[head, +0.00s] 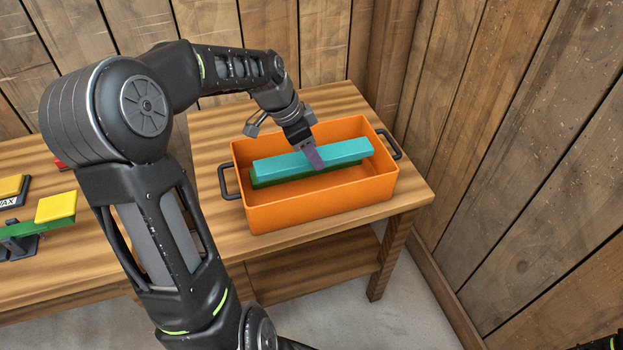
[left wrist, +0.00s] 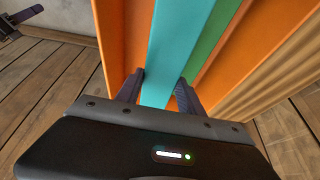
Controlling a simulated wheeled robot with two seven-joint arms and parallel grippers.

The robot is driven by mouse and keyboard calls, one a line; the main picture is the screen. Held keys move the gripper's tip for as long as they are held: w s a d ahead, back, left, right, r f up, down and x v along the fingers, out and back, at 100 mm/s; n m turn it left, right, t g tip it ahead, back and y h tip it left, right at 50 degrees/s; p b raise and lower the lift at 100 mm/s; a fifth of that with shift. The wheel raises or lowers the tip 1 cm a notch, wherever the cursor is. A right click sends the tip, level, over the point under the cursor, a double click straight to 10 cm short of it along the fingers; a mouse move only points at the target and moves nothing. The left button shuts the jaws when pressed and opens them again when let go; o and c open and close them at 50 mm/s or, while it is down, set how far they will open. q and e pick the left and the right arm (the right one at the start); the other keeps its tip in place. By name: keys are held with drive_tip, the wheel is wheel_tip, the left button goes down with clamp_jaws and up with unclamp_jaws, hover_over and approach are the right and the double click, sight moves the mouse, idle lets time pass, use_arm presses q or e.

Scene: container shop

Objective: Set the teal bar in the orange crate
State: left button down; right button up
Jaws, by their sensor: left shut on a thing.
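The teal bar (head: 348,152) is inside the outline of the orange crate (head: 325,207), lying lengthwise along it. My left gripper (head: 314,158) is shut on the teal bar near its middle, from above. In the left wrist view the teal bar (left wrist: 175,50) runs between the two fingers of my left gripper (left wrist: 160,92), with the orange crate (left wrist: 125,45) around it. A dark green bar (head: 262,182) lies in the crate, partly hidden under the teal bar. I cannot tell whether the two bars touch.
The crate stands on a wooden table (head: 215,130) near the wooden wall (head: 520,130) at right, with black handles at both ends. Farther left on the table are a yellow block (head: 56,206) and a green beam (head: 45,230). Some crate floor beside the bars is clear.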

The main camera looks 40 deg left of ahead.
use_arm(q)
drive_tip(key=shift+s+r, duration=0.1)
drive_tip(key=shift+r, duration=0.05)
hover_over(312, 190)
drive_tip(key=shift+f, duration=3.15)
drive_tip(key=shift+f, duration=1.9)
drive_tip(key=shift+f, duration=0.1)
drive_tip(key=c, duration=1)
unclamp_jaws()
